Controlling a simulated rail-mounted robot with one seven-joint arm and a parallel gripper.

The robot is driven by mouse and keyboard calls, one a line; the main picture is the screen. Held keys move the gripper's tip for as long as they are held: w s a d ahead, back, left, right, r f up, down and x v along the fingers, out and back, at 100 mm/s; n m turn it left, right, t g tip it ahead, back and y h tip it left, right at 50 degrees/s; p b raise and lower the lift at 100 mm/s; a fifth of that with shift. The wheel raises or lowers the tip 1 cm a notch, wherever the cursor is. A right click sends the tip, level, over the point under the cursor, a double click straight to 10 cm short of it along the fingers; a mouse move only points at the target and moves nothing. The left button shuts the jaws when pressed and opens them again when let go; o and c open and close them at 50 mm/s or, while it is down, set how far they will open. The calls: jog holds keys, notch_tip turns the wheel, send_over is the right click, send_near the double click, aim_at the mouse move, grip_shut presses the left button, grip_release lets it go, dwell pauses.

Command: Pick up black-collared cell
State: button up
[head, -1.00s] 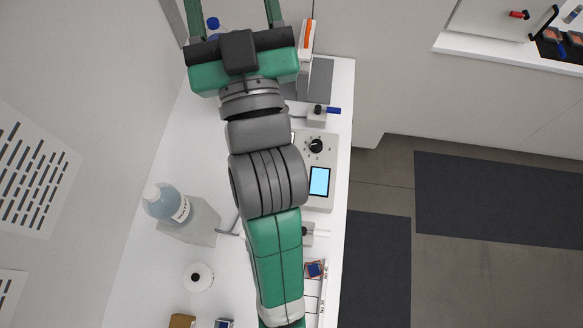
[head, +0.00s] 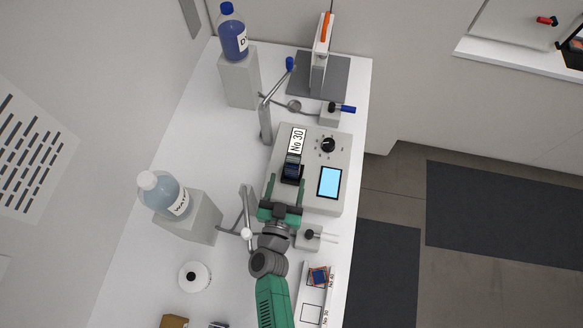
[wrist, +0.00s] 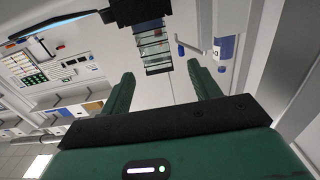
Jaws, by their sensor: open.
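A dark cell with a black end (head: 292,168) stands in the slot of the grey instrument (head: 313,204), below its "No 30" label. In the wrist view a banded glass-like piece with a black end (wrist: 160,71) shows ahead, between the fingertips in the picture; it looks like the same cell. My gripper (head: 285,190) is open and empty, its fingers pointing at the cell from the near side. The wrist view shows both green fingers (wrist: 160,72) spread apart, with no contact visible. Another cell, blue and orange (head: 318,276), lies in the white rack at the front.
A metal post with a blue-ended arm (head: 265,123) stands left of the instrument, and another post (head: 246,208) stands beside my gripper. A blue bottle (head: 234,42) and a clear bottle (head: 167,195) sit on grey blocks. The table (head: 196,130) is clear between them.

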aim_at(291, 170)
jog(key=w, duration=0.2)
jog(key=w+d+b, duration=0.1)
jog(key=w, duration=0.1)
jog(key=w+b, duration=0.1)
jog(key=w, duration=0.1)
jog(key=shift+w+d+r, duration=0.1)
jog(key=shift+w+d, duration=0.2)
jog(key=shift+w, duration=0.1)
jog(key=c, duration=1.2)
notch_tip(291, 170, up, 18)
jog(key=p, duration=1.3)
